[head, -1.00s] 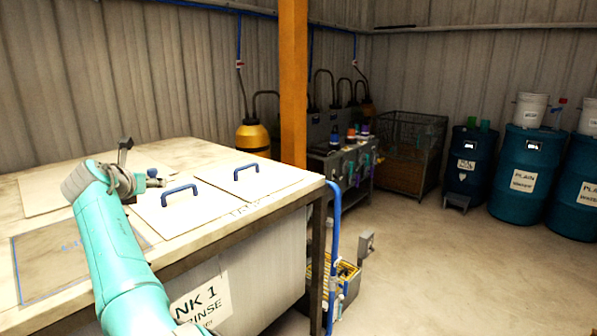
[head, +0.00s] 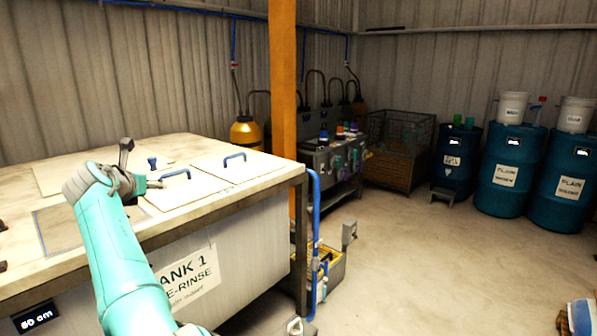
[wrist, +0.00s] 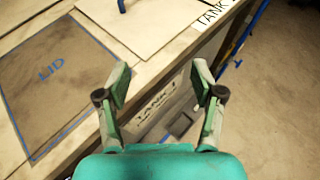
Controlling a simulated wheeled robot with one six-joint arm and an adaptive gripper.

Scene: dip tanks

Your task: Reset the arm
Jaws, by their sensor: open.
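My gripper (wrist: 161,88) is open and empty in the wrist view, with its two fingers spread above the front edge of the tank 1 top. In the head view my gripper (head: 150,182) is seen small at the end of my teal arm, over the tank top. The tank 1 top (head: 150,150) is pale and carries lids with blue handles. A dark square outlined in blue and marked LID (wrist: 55,72) lies left of my gripper in the wrist view.
Tank 1's front bears a white label (head: 188,280). A blue pipe (head: 314,230) runs down its right corner, beside a yellow-edged box (head: 325,275) on the floor. An orange post (head: 283,100) stands behind. Blue drums (head: 507,190) line the right. The floor between is clear.

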